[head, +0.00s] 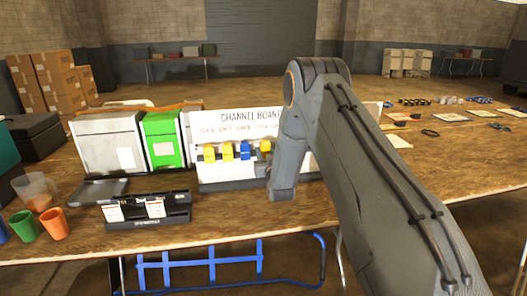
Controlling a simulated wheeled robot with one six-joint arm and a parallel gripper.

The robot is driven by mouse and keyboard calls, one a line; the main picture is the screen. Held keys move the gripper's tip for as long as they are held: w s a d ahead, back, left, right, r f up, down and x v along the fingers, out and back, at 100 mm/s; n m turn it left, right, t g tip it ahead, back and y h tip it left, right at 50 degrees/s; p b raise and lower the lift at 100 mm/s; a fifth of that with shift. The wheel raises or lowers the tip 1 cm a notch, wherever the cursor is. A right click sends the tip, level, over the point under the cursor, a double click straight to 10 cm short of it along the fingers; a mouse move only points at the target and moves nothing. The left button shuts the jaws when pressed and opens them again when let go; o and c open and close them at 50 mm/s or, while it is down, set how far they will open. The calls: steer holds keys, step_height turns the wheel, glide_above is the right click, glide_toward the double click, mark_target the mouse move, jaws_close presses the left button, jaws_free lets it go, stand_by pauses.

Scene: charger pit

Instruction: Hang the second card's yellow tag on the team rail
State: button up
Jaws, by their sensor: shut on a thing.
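The white channel board (212,122) stands on the table with a row of tags on it. Two yellow tags (210,153) (228,152) hang at the left, then a blue tag (244,150), then another yellow tag (264,147) close to my arm. Two white cards, a left one (113,213) and a second one (155,208), stand in a black holder (146,223) in front of the board. Their print is too small to read. My arm's wrist is in front of the board and covers its right part. My gripper's fingers are hidden. I cannot tell which thing is the team rail.
A grey tray (98,191), a clear jug (36,190), a green cup (24,225) and an orange cup (53,223) are at the left. White and green cases (164,138) stand behind. Flat sheets (398,141) and small items lie at the right.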

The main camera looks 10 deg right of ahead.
mark_target(265, 153)
steer(key=shift+s+p, duration=1.3)
steer(key=shift+s, duration=1.7)
steer(key=shift+f, duration=0.1)
